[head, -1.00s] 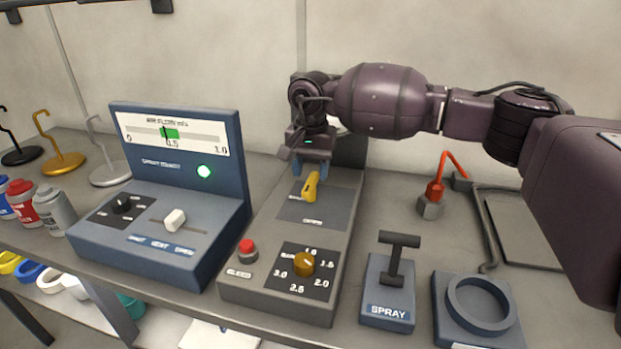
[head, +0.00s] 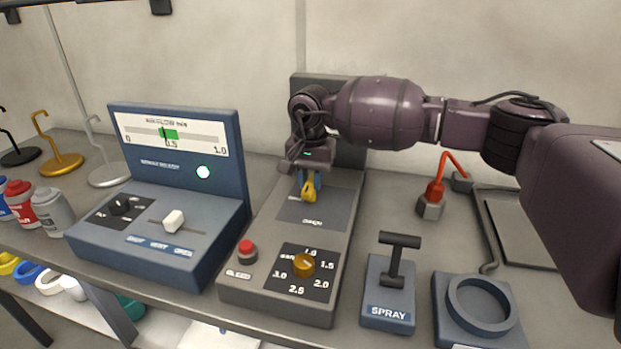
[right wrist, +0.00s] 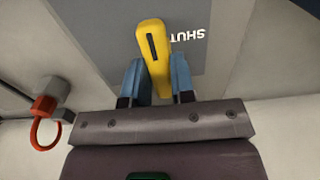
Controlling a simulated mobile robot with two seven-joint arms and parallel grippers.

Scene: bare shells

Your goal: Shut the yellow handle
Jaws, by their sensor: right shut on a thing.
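The yellow handle (head: 309,188) sits on a dark plate on top of the grey control box (head: 277,283). My right gripper (head: 308,181) has come down over it from behind and is shut on it. In the right wrist view the yellow handle (right wrist: 154,52) lies between the two blue fingers of my right gripper (right wrist: 159,78). The handle has a dark slot and tilts a little off the gripper's line. The word "SHUT" (right wrist: 189,36) is printed beside it, upside down in that view. My left gripper is not in view.
The box also carries a red button (head: 247,250) and an orange knob (head: 304,264). A blue gauge panel (head: 183,150) with a green light stands to the left. A spray lever (head: 398,262) and a ring holder (head: 479,304) stand to the right. A red-orange valve (head: 437,187) stands behind them.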

